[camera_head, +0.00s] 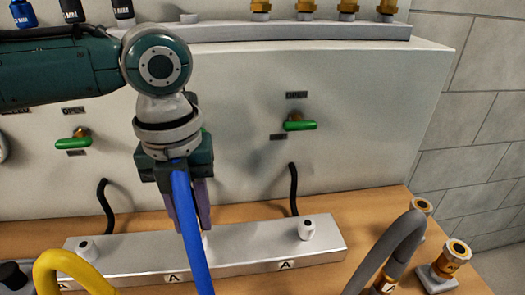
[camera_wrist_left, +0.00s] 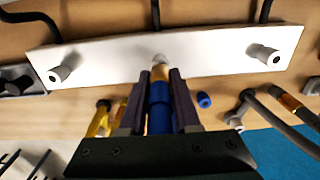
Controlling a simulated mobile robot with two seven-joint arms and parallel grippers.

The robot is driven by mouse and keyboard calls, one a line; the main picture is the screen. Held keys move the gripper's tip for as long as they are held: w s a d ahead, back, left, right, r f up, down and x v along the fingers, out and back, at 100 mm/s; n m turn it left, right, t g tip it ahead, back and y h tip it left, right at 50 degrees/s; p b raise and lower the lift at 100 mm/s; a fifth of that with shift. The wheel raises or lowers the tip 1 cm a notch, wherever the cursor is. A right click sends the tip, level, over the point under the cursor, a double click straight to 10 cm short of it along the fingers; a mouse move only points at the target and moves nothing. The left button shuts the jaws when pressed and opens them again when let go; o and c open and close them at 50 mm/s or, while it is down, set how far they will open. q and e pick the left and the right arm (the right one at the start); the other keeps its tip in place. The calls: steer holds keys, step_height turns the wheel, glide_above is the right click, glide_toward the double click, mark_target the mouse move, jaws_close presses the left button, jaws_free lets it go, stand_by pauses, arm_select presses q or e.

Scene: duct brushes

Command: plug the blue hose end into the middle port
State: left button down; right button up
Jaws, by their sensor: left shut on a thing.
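My left gripper (camera_head: 203,222) comes down from above at the silver manifold block (camera_head: 140,256) and is shut on the blue hose end. In the left wrist view the blue hose end (camera_wrist_left: 160,108) is between the fingers of my left gripper (camera_wrist_left: 161,80), with its brass tip pointing at the white middle port (camera_wrist_left: 159,57). The tip overlaps or borders the port; I cannot tell whether it is inside. In the head view the gripper mostly hides the middle port. The blue hose (camera_head: 190,235) runs down to the front edge. My right gripper is not in view.
White ports stand at the block's left (camera_head: 87,250) and right (camera_head: 306,228). A yellow hose (camera_head: 65,262) curves at front left, a grey hose (camera_head: 395,245) at front right. Green-handled valves (camera_head: 299,123) are on the panel behind. A loose blue piece (camera_wrist_left: 204,100) lies right of the gripper.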

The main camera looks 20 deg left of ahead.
arm_select(q)
steer(key=shift+f+b, duration=0.35)
steer(key=shift+f, duration=0.15)
stand_by(0.4)
steer(key=c, duration=0.5)
jaws_free()
steer(key=shift+c, duration=0.2)
step_height(320, 180, up, 10)
steer(key=shift+p, duration=0.45)
